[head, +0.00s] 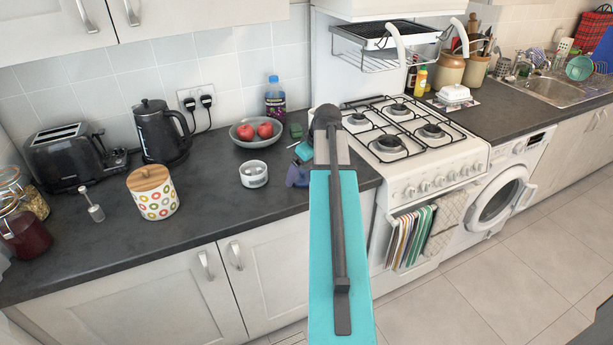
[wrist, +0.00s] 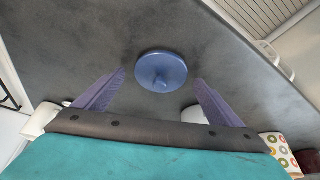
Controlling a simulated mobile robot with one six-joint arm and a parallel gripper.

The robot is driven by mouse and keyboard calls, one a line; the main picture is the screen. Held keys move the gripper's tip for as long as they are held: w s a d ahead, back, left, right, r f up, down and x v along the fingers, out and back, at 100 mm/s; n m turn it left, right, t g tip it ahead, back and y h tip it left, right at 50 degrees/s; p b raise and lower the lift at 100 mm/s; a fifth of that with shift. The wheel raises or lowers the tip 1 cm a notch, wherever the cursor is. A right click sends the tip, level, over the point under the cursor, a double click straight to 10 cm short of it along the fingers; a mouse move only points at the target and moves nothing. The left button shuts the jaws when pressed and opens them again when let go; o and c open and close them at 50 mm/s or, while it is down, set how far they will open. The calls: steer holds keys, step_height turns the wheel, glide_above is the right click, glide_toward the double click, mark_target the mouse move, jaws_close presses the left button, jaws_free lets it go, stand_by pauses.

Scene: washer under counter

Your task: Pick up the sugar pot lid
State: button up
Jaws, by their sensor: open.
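The sugar pot lid shows in the wrist view as a round blue disc (wrist: 174,66) with a small knob at its middle. It lies on the dark counter. My gripper (wrist: 162,78) is open, with one purple finger on each side of the lid's line; nothing is held. I cannot tell the height between the fingers and the lid. In the head view, a purple finger (head: 297,176) shows beside my arm, over the counter near its front edge. I cannot make out the lid for certain there. A small white pot (head: 254,175) stands left of my gripper.
A grey bowl with red apples (head: 265,129) stands behind the white pot. A spotted canister with a wooden lid (head: 155,197), a black kettle (head: 161,131) and a toaster (head: 66,155) stand further left. The gas hob (head: 402,128) is to the right. Counter between canister and pot is clear.

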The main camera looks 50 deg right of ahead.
mark_target(304, 171)
stand_by(0.6)
steer(key=c, duration=1.1)
steer(key=shift+r+b, duration=0.6)
steer(key=shift+r, duration=1)
steer(key=s+r+b, duration=0.1)
steer(key=s+b, duration=0.2)
steer(key=s, duration=1.3)
steer(key=shift+d+r, duration=0.15)
steer(key=shift+r, duration=0.2)
